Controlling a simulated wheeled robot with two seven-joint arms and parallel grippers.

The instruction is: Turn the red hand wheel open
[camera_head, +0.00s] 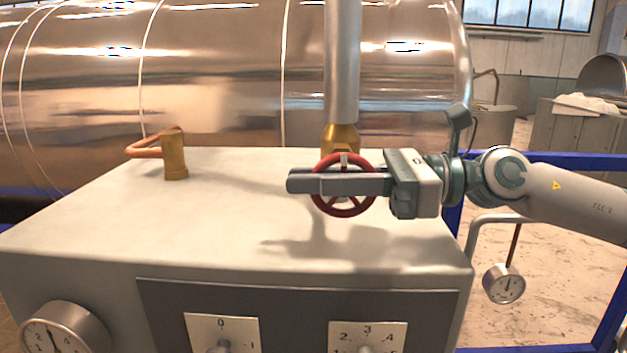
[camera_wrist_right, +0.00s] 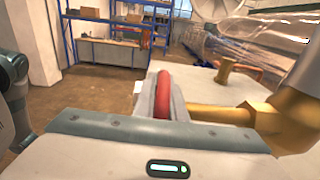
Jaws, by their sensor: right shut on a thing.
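The red hand wheel (camera_head: 343,212) stands at the foot of the vertical pipe, on the brass valve, above the top of the light grey cabinet. My right gripper (camera_head: 305,182) comes in from the right, and its fingers lie across the wheel. It is shut on the wheel. In the right wrist view the red rim (camera_wrist_right: 163,93) shows beside a grey finger, with the brass valve body (camera_wrist_right: 285,115) to its right. The fingers hide part of the wheel in the head view. My left gripper is not in view.
The cabinet top (camera_head: 220,220) is mostly clear. A brass fitting (camera_head: 175,158) with a bent pipe rises at its left. The vertical pipe (camera_head: 342,60) stands behind the wheel. A gauge (camera_head: 503,284) and blue frame rails (camera_head: 612,300) are at the right. A large shiny tank (camera_head: 220,70) fills the back.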

